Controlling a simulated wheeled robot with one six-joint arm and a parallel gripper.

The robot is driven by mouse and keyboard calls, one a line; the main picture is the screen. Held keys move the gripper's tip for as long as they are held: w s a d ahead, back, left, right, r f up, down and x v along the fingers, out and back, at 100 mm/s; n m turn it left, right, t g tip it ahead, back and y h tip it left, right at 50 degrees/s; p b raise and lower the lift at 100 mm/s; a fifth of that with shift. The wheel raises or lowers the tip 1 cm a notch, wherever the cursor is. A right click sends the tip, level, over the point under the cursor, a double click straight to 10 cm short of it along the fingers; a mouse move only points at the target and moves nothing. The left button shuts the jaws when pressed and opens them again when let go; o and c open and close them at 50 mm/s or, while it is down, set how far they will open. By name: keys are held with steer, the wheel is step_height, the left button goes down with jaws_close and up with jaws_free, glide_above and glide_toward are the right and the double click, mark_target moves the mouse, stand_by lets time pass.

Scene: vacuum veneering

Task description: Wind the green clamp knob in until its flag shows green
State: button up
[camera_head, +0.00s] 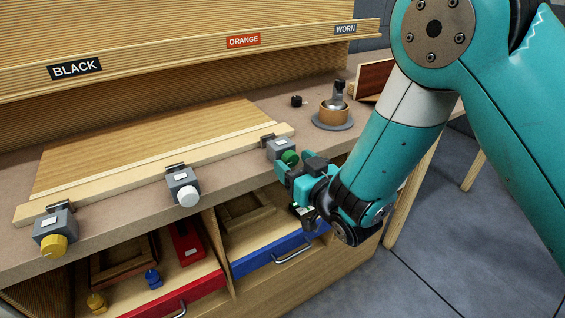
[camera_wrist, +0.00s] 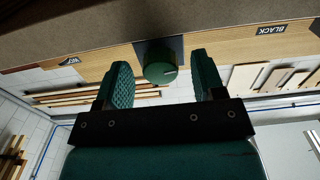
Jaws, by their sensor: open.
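The green clamp knob (camera_head: 290,157) is on the front of the rightmost grey clamp (camera_head: 277,146), at the bench's front edge. A small pale patch shows on the clamp's top; I see no clear green on it. My gripper (camera_head: 298,171) is open just in front of the knob. In the wrist view the knob (camera_wrist: 160,68) appears between the two teal fingers of my gripper (camera_wrist: 161,62), with a gap on each side. I cannot tell how deep it sits between them.
A white-knobbed clamp (camera_head: 184,190) and a yellow-knobbed clamp (camera_head: 53,240) stand along the same wooden bar (camera_head: 120,183). Below are open drawers with a red front (camera_head: 185,294) and a blue front (camera_head: 262,259). A copper-coloured pot (camera_head: 333,112) stands behind, on the bench.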

steer(key=shift+w, duration=0.1)
steer(key=c, duration=0.9)
steer(key=shift+r+m+p, duration=0.1)
steer(key=shift+m+p, duration=0.3)
steer(key=shift+m, duration=0.8)
steer(key=o, duration=0.9)
